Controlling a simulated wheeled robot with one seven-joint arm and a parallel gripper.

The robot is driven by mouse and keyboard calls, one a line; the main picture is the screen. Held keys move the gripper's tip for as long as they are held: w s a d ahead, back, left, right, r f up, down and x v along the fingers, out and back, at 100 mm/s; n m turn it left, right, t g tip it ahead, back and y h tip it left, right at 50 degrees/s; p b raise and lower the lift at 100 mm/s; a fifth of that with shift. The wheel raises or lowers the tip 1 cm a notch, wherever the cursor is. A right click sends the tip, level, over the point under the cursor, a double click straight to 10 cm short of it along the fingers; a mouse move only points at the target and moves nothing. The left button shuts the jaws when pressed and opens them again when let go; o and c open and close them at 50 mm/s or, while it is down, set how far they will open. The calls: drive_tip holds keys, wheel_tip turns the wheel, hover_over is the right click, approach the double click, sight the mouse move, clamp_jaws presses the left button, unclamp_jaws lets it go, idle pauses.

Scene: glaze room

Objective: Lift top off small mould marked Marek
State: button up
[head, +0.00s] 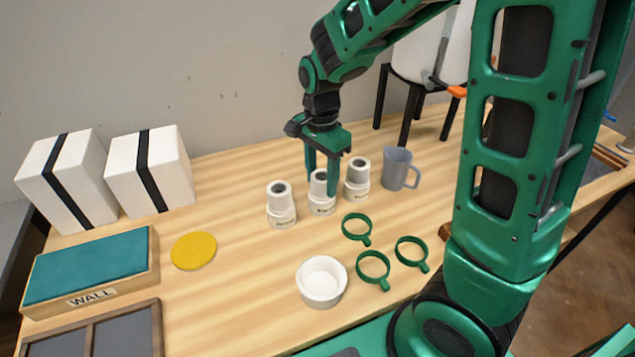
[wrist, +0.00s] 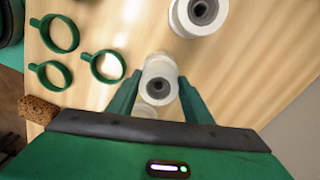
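Three small white two-part moulds stand in a row on the wooden table, each with a narrower top on a wider base. They are the left mould (head: 281,207), the middle mould (head: 321,206) and the right mould (head: 357,184). Their bases carry small dark lettering, too small to read. My gripper (head: 321,186) points down over the middle mould, fingers open on either side of its top. In the wrist view the middle mould (wrist: 158,78) sits between the fingertips of my gripper (wrist: 160,82); I cannot tell if they touch it. The left mould (wrist: 198,15) is beyond.
A grey mug (head: 398,168) stands right of the moulds. Green rings (head: 373,268) and a white bowl (head: 321,283) lie in front. A yellow disc (head: 194,251), a teal-topped box marked WALL (head: 90,267) and two banded white blocks (head: 150,172) are at left.

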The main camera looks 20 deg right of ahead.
drive_tip(key=c, duration=0.5)
drive_tip(key=shift+c, duration=0.2)
drive_tip(key=shift+r, duration=0.1)
drive_tip(key=shift+r, duration=0.4)
drive_tip(key=r, duration=0.3)
drive_tip(key=shift+s+a+r, duration=0.1)
drive_tip(key=shift+a+r, duration=0.1)
drive_tip(key=shift+r, duration=0.1)
drive_tip(key=s+a+r, duration=0.6)
drive_tip(key=s+a, duration=0.1)
drive_tip(key=a, duration=0.1)
drive_tip(key=shift+s+r, duration=0.25)
drive_tip(key=shift+s, duration=0.1)
drive_tip(key=shift+a, duration=0.1)
